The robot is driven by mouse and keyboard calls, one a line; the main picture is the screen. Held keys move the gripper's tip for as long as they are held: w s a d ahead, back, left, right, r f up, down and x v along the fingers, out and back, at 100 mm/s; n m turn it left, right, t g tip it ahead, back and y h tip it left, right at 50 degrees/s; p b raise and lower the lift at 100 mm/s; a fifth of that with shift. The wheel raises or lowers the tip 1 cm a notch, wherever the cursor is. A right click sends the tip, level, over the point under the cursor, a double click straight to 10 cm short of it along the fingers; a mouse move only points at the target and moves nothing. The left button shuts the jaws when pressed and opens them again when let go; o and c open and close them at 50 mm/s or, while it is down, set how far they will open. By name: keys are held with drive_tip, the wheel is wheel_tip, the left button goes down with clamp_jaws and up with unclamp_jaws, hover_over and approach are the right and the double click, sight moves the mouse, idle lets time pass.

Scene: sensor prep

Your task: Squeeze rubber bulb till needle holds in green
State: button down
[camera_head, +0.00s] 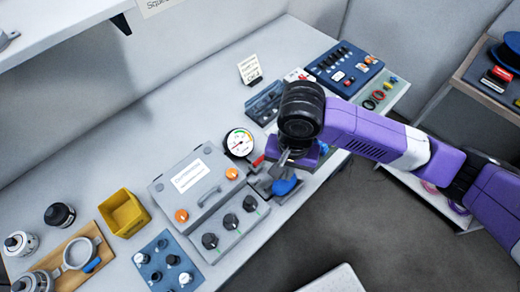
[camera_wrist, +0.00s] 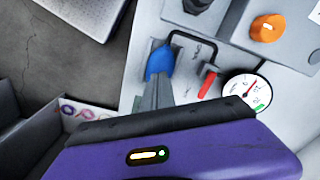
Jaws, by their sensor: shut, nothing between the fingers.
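The blue rubber bulb (camera_head: 284,187) sits at the front edge of the bench, right of the grey box. In the wrist view the bulb (camera_wrist: 160,62) is just beyond my fingertips. My gripper (camera_head: 281,163) is shut and empty, pointing at the bulb; whether the tips touch it I cannot tell. The fingers also show in the wrist view (camera_wrist: 158,90). The round white gauge (camera_head: 240,142) stands behind the bulb; it also shows in the wrist view (camera_wrist: 246,93) with a green band low on its right. The needle looks outside the green, but it is small.
A grey box (camera_head: 200,180) with orange knobs and a row of black dials (camera_head: 229,221) lie left of the bulb. A red lever (camera_wrist: 207,84) is between bulb and gauge. A yellow bin (camera_head: 124,213) stands farther left. Open floor (camera_head: 350,220) lies in front.

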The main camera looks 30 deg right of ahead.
drive_tip(key=shift+r+p, duration=1.55)
drive_tip(key=shift+r, duration=0.3)
